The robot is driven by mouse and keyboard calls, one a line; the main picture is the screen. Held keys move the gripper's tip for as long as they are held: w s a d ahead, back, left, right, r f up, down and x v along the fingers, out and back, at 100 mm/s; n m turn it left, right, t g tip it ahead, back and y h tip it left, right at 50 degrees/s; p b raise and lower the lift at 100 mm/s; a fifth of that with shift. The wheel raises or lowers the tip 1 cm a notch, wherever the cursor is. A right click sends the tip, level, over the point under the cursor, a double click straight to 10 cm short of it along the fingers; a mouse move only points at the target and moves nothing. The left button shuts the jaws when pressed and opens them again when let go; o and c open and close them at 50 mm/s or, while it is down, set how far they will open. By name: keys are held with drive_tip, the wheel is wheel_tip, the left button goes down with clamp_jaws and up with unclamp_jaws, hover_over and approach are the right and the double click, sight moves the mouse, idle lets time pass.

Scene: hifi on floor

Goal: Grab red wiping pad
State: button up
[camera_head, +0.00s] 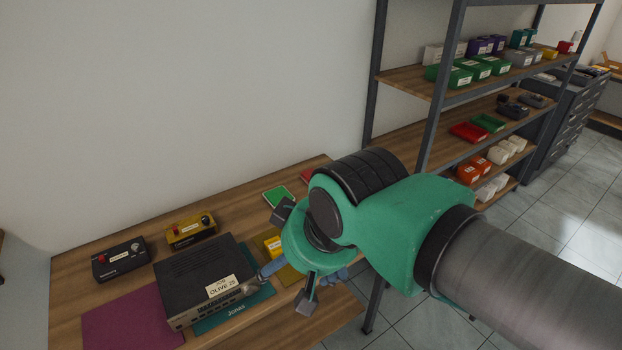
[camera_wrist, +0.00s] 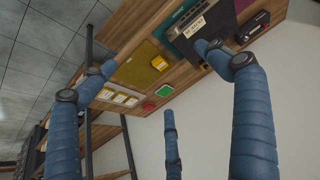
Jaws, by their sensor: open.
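A red pad (camera_head: 306,176) lies flat at the far right of the wooden bench, beside a green pad (camera_head: 278,196). My arm hides part of it in the head view. In the wrist view the red pad (camera_wrist: 148,107) lies near the bench edge, next to the green pad (camera_wrist: 164,90). My gripper (camera_head: 288,287) is over the front right of the bench, nearer the camera than the red pad. In the wrist view its blue fingers (camera_wrist: 155,60) are spread wide with nothing between them. The gripper is open and apart from the pad.
A dark box labelled OLIVE 25 (camera_head: 202,278) stands on the bench near my gripper. Yellow (camera_head: 191,231) and black (camera_head: 121,259) devices stand behind it. A shelf rack (camera_head: 440,110) with bins stands right.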

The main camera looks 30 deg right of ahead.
drive_tip(key=w+d+r+m+g+p, duration=0.1)
drive_tip(key=w+d+r+m+p, duration=0.3)
drive_tip(key=w, duration=0.6)
drive_tip(key=w+d+r+m+g+b, duration=0.1)
drive_tip(key=w+d+r, duration=0.1)
drive_tip(key=w+r, duration=0.5)
drive_tip(key=w+d+f+m+p, duration=0.2)
drive_tip(key=w+d, duration=0.3)
drive_tip(key=w, duration=0.5)
drive_tip(key=w+d+f+m+p, duration=0.15)
drive_tip(key=w+d, duration=0.35)
drive_tip(key=w, duration=0.5)
drive_tip(key=w+d+f+m+g+p, duration=0.2)
drive_tip(key=w+d+f+m, duration=0.3)
drive_tip(key=w+d+f, duration=0.6)
drive_tip(key=w+d+f+m+p, duration=0.1)
drive_tip(key=w+d+f+m, duration=0.1)
drive_tip(key=w+d+f, duration=0.2)
drive_tip(key=w+d+f+m+g+p, duration=0.1)
drive_tip(key=w+d+f, duration=0.4)
drive_tip(key=d+f, duration=0.6)
drive_tip(key=shift+f+m+g+p, duration=0.3)
drive_tip(key=shift+f+m+p, duration=0.3)
drive_tip(key=shift+m, duration=0.15)
